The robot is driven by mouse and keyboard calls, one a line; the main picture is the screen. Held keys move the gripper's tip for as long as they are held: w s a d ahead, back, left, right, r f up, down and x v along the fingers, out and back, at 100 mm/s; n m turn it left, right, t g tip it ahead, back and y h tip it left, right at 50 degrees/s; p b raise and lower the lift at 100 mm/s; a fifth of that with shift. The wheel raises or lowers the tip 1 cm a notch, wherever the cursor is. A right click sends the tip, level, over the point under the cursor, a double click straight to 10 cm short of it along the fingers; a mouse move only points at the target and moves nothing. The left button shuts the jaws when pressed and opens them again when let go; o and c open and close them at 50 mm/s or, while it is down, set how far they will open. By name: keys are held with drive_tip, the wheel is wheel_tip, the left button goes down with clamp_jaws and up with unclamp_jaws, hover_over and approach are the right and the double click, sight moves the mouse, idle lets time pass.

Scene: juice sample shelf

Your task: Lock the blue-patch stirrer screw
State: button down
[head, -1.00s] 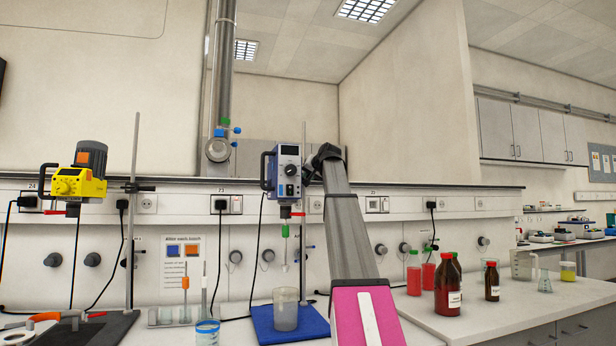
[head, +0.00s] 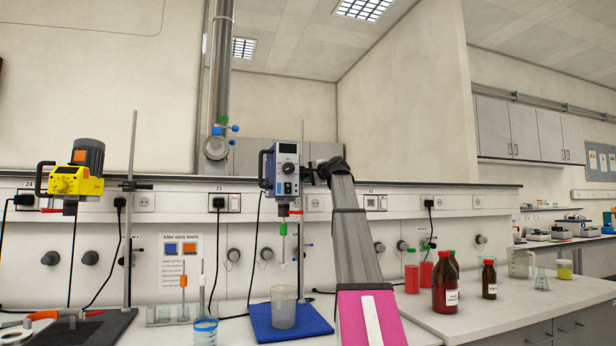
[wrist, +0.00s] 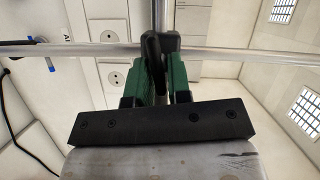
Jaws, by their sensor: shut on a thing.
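The blue and grey stirrer (head: 283,170) hangs on an upright metal rod above a blue base plate (head: 262,330). My gripper (head: 312,172) is at its right side, close to the rod. In the wrist view my gripper (wrist: 162,62) has its green fingers shut on a black screw knob (wrist: 152,48), where a horizontal rod and the upright rod cross. The fingers hide part of the knob, and its thread is not visible. A green piece (head: 283,229) and a thin shaft hang below the stirrer, above a beaker (head: 284,310) on the base plate.
A yellow stirrer (head: 76,180) on its own stand is at the left. A bottle rack (head: 165,315) and a blue-rimmed beaker (head: 205,332) stand left of the base plate. Brown bottles (head: 445,290) and red-filled containers (head: 412,278) stand right of my arm.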

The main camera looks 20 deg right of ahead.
drive_tip(key=shift+f+m+t, duration=0.15)
drive_tip(key=shift+m+t, duration=0.15)
drive_tip(key=shift+m, duration=0.7)
drive_tip(key=c, duration=1.1)
unclamp_jaws()
drive_tip(key=v, duration=1.1)
drive_tip(key=shift+f, duration=0.15)
drive_tip(key=shift+d, duration=0.1)
